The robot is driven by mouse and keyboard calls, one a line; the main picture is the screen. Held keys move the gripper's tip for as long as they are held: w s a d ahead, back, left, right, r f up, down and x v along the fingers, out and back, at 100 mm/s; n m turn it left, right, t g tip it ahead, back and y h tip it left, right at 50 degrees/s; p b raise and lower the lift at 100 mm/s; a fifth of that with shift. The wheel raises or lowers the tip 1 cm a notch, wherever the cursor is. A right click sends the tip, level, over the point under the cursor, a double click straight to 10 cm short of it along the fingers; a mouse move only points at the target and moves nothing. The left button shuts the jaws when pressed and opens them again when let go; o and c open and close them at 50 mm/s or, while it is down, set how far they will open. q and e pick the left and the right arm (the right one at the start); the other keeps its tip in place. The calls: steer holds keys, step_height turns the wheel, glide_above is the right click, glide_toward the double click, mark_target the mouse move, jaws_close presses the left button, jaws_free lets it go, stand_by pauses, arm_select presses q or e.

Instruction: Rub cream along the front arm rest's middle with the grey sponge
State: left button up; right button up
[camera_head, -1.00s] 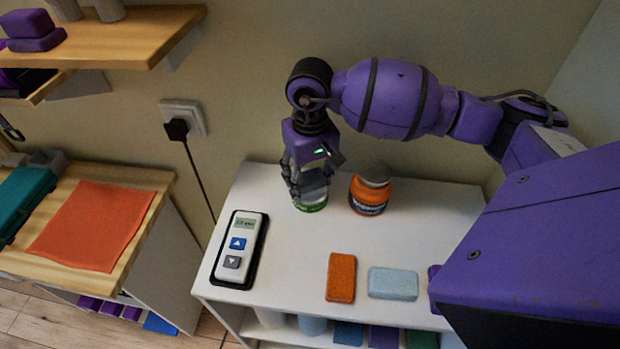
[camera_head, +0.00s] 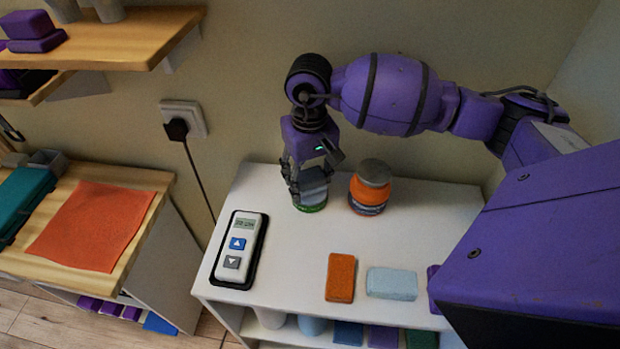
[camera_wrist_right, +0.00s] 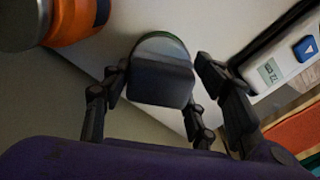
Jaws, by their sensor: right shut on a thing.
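My right gripper (camera_head: 311,181) is shut on the grey sponge (camera_head: 314,186) at the back left of the white cabinet top. The sponge also shows as a dark grey block between the fingers in the right wrist view (camera_wrist_right: 160,80). Directly below it is a low round container with a green rim (camera_head: 311,208), mostly hidden by the gripper and sponge. I cannot tell whether the sponge touches what is inside. I cannot make out the front arm rest in these views. My left gripper is not in view.
An orange jar with a grey lid (camera_head: 369,194) stands close right of the gripper. A white handheld device (camera_head: 240,250) lies front left. An orange block (camera_head: 341,278) and a light blue block (camera_head: 392,284) lie near the front edge. The cabinet top's middle (camera_head: 300,235) is clear.

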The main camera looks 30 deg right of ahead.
mark_target(309, 174)
steer(key=shift+r+p, duration=0.65)
steer(key=shift+r, duration=2.45)
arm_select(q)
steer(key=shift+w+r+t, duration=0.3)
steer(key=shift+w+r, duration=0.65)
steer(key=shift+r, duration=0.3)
